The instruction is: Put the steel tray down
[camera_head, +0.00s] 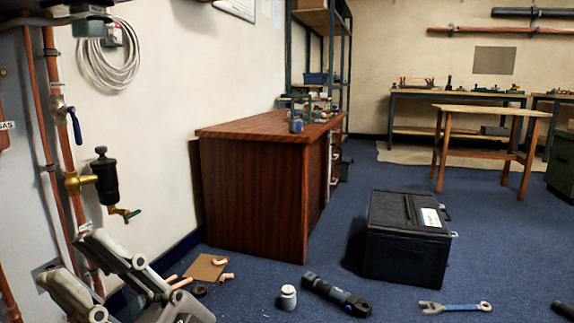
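I see no steel tray in the head view. My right gripper (66,257) shows at the lower left, cut off by the bottom edge. Its two grey fingers are spread apart and point up and left, in front of the copper pipes. I see nothing held between them. My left gripper is not in view.
Copper pipes (68,150) with a black-and-brass valve (106,180) run up the left wall. A wooden cabinet (250,200) and a black case (407,240) stand on blue carpet. A flashlight (337,294), white jar (288,297), wrench (455,307) and tan plate (204,268) lie in front.

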